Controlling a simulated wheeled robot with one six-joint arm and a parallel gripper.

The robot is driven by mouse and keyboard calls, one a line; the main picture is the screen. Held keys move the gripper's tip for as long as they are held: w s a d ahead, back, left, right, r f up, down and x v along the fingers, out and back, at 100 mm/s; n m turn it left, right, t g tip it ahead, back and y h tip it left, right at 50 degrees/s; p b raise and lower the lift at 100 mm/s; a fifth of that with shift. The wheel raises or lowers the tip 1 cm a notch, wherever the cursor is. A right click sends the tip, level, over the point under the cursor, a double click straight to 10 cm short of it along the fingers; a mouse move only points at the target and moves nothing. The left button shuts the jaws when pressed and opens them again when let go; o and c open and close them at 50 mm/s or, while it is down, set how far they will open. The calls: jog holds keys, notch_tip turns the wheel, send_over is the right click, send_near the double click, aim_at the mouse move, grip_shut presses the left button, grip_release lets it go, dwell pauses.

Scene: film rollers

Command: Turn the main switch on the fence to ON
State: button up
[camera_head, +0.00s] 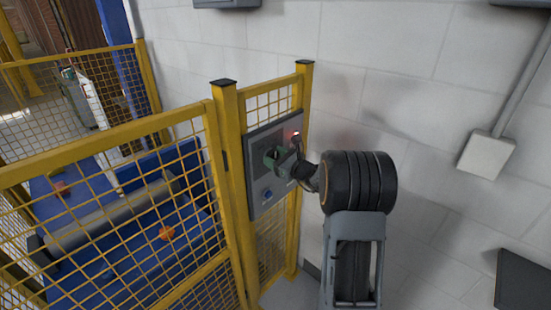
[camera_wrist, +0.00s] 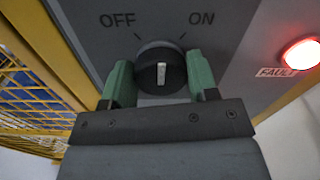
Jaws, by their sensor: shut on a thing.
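The main switch is a round black knob (camera_wrist: 161,60) with a white mark, on a grey panel (camera_wrist: 225,38) with OFF printed upper left and ON upper right in the wrist view. The white mark stands nearly upright in the picture, pointing at neither word clearly. My gripper (camera_wrist: 160,72) has its green fingers on both sides of the knob and is shut on it. In the head view the grey panel (camera_head: 260,207) is on the yellow fence, and my gripper (camera_head: 277,157) is at its front, hiding most of the knob.
A red FAULT lamp (camera_wrist: 301,53) glows right of the knob. A blue button (camera_head: 267,194) sits lower on the panel. Yellow mesh fence (camera_head: 110,140) stands to the left, with a roller (camera_head: 115,213) behind it. A white block wall (camera_head: 420,110) is close on the right.

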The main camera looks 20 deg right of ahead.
jog(key=m+p, duration=0.1)
jog(key=m, duration=0.5)
jog(key=shift+d, duration=0.1)
jog(key=shift+m+p, duration=0.3)
dwell(0.4)
jog(key=o, duration=0.9)
jog(key=shift+o, duration=0.2)
jog(key=b+v, duration=0.3)
jog(key=v, duration=1)
jog(key=shift+s, duration=0.35)
jog(key=shift+d, duration=0.1)
